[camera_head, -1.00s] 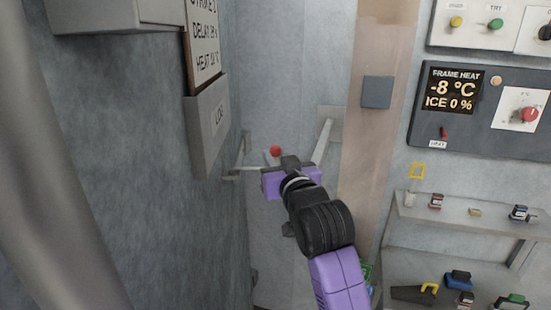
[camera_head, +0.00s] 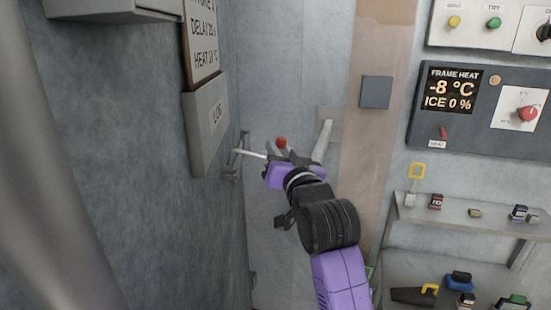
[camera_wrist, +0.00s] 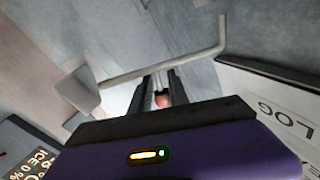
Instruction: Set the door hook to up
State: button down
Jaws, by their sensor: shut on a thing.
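The door hook is a pale grey metal bar (camera_wrist: 165,66) that crosses the wrist view from a square mount to a bent free end. In the head view its thin end (camera_head: 250,154) points left toward a small bracket (camera_head: 234,165) on the left wall; I cannot tell whether they touch. A red knob (camera_head: 281,142) shows just above my gripper (camera_head: 278,156). In the wrist view the red knob (camera_wrist: 162,98) sits between the dark fingers of my gripper (camera_wrist: 161,84), which are shut on the hook. The fingers hide the exact grip point.
A grey mount plate (camera_head: 332,122) is beside the brown frame strip. A LOG box (camera_head: 206,125) juts from the left wall near the hook. Right are a control panel reading -8 °C (camera_head: 485,105) and shelves (camera_head: 475,208) with small items.

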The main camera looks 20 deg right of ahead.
jog(key=shift+s+d+r+m+t+b, duration=0.15)
jog(key=shift+d+r+m+t+b, duration=0.25)
jog(key=shift+m, duration=0.6)
jog(key=m, duration=0.1)
jog(key=d+r+m+h+b, duration=0.1)
jog(key=m, duration=0.1)
jog(key=d+m+b, duration=0.1)
jog(key=shift+s+r, duration=0.2)
jog(key=shift+s, duration=0.1)
jog(key=m, duration=0.1)
jog(key=d+m+h+b, duration=0.1)
jog(key=m, duration=0.1)
jog(key=d+m+h+b, duration=0.1)
jog(key=shift+s+r+m+t, duration=0.25)
jog(key=shift+s+m+t, duration=0.05)
jog(key=shift+s+t, duration=0.1)
jog(key=shift+s+d+r+m+h+b, duration=0.1)
jog(key=shift+d+m+h+b, duration=0.15)
jog(key=shift+d+m+b, duration=0.4)
jog(key=shift+s+d+f+m+h+b, duration=0.15)
jog(key=shift+m+b, duration=0.25)
jog(key=shift+m, duration=0.55)
jog(key=shift+s+d+r+m+h+b, duration=0.15)
jog(key=shift+d+m+h+b, duration=0.2)
jog(key=shift+m+b, duration=0.35)
jog(key=shift+d, duration=0.15)
jog(key=c, duration=1.3)
grip_release()
jog(key=shift+o, duration=0.2)
jog(key=shift+w, duration=0.1)
